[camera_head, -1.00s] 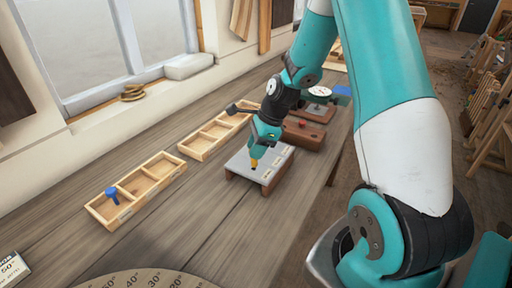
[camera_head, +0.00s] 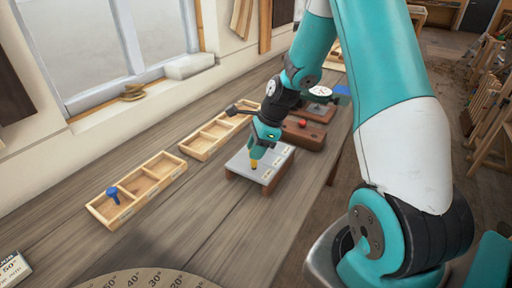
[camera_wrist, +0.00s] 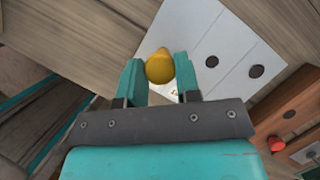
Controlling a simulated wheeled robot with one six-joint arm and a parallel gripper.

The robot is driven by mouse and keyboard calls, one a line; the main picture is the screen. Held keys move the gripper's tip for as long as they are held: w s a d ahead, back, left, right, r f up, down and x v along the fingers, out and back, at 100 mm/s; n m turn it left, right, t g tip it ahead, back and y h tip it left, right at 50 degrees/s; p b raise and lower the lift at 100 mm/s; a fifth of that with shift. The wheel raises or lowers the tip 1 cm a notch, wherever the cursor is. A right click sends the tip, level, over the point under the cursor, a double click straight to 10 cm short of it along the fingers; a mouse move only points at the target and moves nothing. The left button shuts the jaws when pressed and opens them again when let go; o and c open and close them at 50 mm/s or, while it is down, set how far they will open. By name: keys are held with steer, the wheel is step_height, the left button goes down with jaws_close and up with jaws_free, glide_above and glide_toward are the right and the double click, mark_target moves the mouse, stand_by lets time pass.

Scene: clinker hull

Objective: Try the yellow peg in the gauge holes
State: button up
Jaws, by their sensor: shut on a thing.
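The yellow peg (camera_wrist: 159,67) is between the two fingers of my gripper (camera_wrist: 160,78), which is shut on it. In the head view the peg (camera_head: 253,164) points down at the near left part of the grey gauge plate (camera_head: 262,172). Its lower end is too small to tell whether it touches the plate or sits in a hole. In the wrist view the gauge plate (camera_wrist: 225,40) shows two dark round holes (camera_wrist: 211,61) and (camera_wrist: 256,71) to the right of the peg. Any hole under the peg is hidden.
A wooden tray (camera_head: 118,213) with a blue peg (camera_head: 113,195) lies at left on the bench. Another divided tray (camera_head: 190,150) stands behind it. A brown block with a red knob (camera_head: 302,123) is just beyond the plate. Bare bench (camera_head: 195,205) lies left of the plate.

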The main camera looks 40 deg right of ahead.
steer(key=shift+f, duration=0.25)
steer(key=shift+f, duration=0.2)
steer(key=shift+f, duration=0.1)
stand_by(0.6)
steer(key=shift+r+p, duration=1.65)
steer(key=shift+p, duration=0.05)
steer(key=shift+f, duration=0.15)
steer(key=shift+f+b, duration=0.65)
steer(key=shift+f, duration=0.3)
steer(key=shift+f, duration=0.2)
